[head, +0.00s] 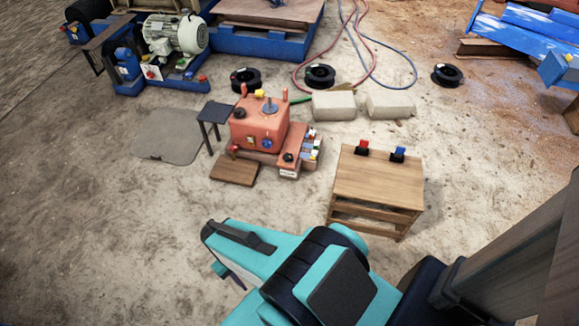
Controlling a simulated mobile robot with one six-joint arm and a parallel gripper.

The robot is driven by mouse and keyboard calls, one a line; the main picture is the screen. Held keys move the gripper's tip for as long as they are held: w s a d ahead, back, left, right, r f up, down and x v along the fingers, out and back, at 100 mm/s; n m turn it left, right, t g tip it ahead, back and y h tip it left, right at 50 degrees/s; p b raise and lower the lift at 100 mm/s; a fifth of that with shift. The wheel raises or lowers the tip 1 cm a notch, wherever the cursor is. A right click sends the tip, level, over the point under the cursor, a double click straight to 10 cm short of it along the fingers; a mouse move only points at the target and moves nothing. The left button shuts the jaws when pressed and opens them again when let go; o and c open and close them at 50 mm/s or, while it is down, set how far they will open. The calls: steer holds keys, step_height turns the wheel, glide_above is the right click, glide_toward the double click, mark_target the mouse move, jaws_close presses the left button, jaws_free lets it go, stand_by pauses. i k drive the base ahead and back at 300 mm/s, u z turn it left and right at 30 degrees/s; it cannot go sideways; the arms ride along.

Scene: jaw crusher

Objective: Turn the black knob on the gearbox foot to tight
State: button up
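The orange-red gearbox (258,126) sits on the ground near the middle of the head view. A small black knob (288,157) stands on its low front-right foot, above a white label (288,173). The label and the knob's marks are too small to read. My teal and black gripper (228,275) is in the lower middle, nearer the camera and apart from the gearbox. Its fingertips are partly hidden by its own body, so I cannot tell whether it is open or shut. Nothing shows held in it.
A wooden table (378,178) with a red and a blue clip stands right of the gearbox. A small dark stool (214,115) and a wooden board (234,170) are at its left. Concrete blocks (334,105), black reels and hoses lie behind. Ground at left is clear.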

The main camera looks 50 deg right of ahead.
mark_target(288, 157)
steer(key=k, duration=1.55)
steer(key=z, duration=1.05)
steer(key=i, duration=1.1)
steer(key=u, duration=0.05)
